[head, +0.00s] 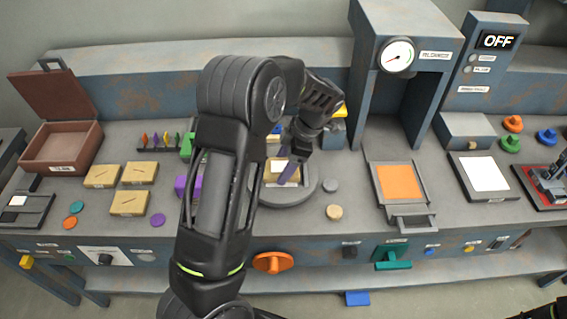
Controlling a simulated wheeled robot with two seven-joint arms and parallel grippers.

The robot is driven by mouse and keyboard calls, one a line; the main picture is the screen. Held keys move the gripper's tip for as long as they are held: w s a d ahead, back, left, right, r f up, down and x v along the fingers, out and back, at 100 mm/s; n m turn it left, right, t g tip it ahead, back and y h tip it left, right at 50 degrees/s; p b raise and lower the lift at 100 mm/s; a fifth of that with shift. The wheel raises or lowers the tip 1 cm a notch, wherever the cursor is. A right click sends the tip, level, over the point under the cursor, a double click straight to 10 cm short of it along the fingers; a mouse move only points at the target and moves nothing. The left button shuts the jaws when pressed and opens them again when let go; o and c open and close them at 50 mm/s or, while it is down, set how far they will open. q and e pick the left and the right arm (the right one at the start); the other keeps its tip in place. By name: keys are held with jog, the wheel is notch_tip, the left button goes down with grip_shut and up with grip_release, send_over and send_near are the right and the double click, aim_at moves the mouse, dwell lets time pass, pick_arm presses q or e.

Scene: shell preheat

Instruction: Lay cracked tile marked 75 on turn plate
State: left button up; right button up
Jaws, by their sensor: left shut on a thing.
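My left gripper (287,176) is over the round grey turn plate (297,197) in the middle of the bench, fingers pointing down. It is shut on a tan tile (270,172) with a white patch on top. The tile is over or on the plate; I cannot tell if it touches the plate. Its number cannot be read, and the gripper and arm hide part of it. Several tan tiles with dark crack lines lie at the left, one of them in front (129,203).
An open brown case (62,147) stands at the back left. A press with a gauge (398,56) stands behind an orange pad (400,184) right of the plate. A white-topped pad (484,174) lies farther right.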

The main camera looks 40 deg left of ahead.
pick_arm(q)
jog(key=o, duration=1.2)
jog(key=shift+f, duration=0.15)
jog(key=o, duration=0.5)
jog(key=shift+r, duration=0.2)
jog(key=shift+w+r, duration=0.1)
jog(key=shift+r, duration=0.05)
jog(key=v, duration=1.1)
jog(key=shift+d+r+p, duration=0.15)
jog(key=shift+r+p, duration=0.15)
jog(key=shift+r, duration=0.05)
jog(key=shift+w+f, duration=0.1)
